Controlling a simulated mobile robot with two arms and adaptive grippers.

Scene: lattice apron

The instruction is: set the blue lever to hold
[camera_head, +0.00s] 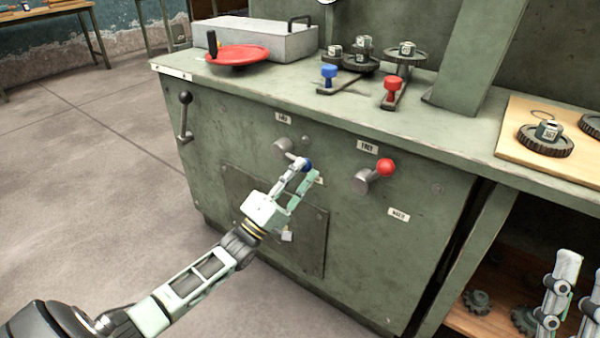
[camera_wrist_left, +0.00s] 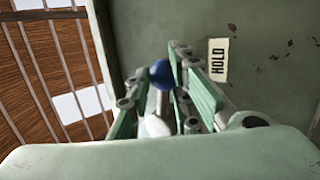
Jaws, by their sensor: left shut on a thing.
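The blue lever sits on the green cabinet front, its grey hub (camera_head: 285,145) showing left of my left gripper. Its blue ball knob (camera_head: 306,165) points to the lower right. My left gripper (camera_head: 304,173) is shut on the blue lever near its knob. In the left wrist view the blue knob (camera_wrist_left: 162,74) and grey shaft lie between the two fingers. The HOLD label (camera_wrist_left: 218,60) is just right of the fingers there. My right gripper (camera_head: 566,295) is at the lower right edge, partly cut off; its opening is unclear.
A red-knobbed lever (camera_head: 385,167) stands close to the right on the same panel. A black-knobbed lever (camera_head: 185,98) is at the left. The countertop above carries a red wheel (camera_head: 238,55), a grey metal box (camera_head: 270,40) and small blue and red levers. Open floor lies left.

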